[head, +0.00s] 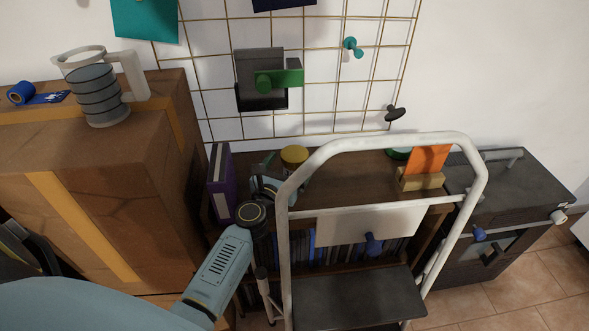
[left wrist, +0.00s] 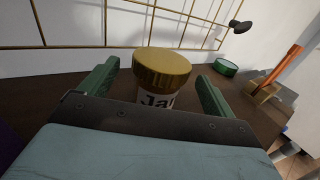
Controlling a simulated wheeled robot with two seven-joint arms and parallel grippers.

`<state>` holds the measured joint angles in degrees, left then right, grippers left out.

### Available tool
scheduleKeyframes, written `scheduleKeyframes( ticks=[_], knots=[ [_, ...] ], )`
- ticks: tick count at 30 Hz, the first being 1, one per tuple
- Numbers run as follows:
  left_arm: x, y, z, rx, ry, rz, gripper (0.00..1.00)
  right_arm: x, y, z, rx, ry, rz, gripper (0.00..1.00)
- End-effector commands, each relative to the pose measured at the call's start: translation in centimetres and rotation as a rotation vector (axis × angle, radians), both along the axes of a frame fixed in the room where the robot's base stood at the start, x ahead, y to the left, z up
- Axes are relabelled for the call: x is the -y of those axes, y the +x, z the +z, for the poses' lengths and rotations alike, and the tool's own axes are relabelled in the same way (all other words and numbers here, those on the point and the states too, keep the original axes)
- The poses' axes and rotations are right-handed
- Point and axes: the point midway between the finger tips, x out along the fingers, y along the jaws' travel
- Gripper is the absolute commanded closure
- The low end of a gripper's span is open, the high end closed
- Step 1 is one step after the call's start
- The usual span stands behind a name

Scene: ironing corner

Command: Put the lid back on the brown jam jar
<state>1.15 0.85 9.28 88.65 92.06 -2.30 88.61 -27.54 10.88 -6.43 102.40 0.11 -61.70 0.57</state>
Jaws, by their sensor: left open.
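A pale jar (left wrist: 158,97) with a dark-lettered label stands upright on the brown shelf top in the left wrist view. A yellow-brown round cap (left wrist: 163,66) sits on top of it; this cap also shows in the head view (head: 294,154). I cannot tell whether this is the brown jam jar. A green round disc (left wrist: 225,68), perhaps a lid, lies to the right on the shelf top; it is partly hidden in the head view (head: 397,153). My left gripper (left wrist: 158,72) is open, its green fingers on either side of the jar, apart from it. My right gripper is out of view.
A white-framed step stool (head: 285,240) stands before the shelf (head: 345,170). A purple binder (head: 221,185) is left of my gripper. A wooden block (head: 421,179) holds an orange card. A wire grid (head: 340,75) hangs behind. Large cardboard boxes (head: 95,165) stand left.

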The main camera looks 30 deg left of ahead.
Motion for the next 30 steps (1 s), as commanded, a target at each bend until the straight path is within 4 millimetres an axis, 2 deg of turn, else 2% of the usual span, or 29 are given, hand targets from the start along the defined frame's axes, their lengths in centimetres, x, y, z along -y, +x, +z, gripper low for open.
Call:
scheduleKeyframes(
  ticks=[3,7,20,30],
  knots=[
    [-0.1,2.1,0.0,0.003,0.001,0.0,0.1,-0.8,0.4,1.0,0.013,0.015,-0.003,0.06],
    [-0.3,3.4,-0.1,0.001,0.0,0.0,0.1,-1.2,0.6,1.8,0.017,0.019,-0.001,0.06],
    [-0.4,3.8,0.0,0.0,0.0,0.0,0.12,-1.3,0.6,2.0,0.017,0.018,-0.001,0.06],
    [-0.3,3.8,0.0,0.0,0.0,0.0,0.56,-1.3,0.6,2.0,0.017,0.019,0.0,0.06]
  ],
)
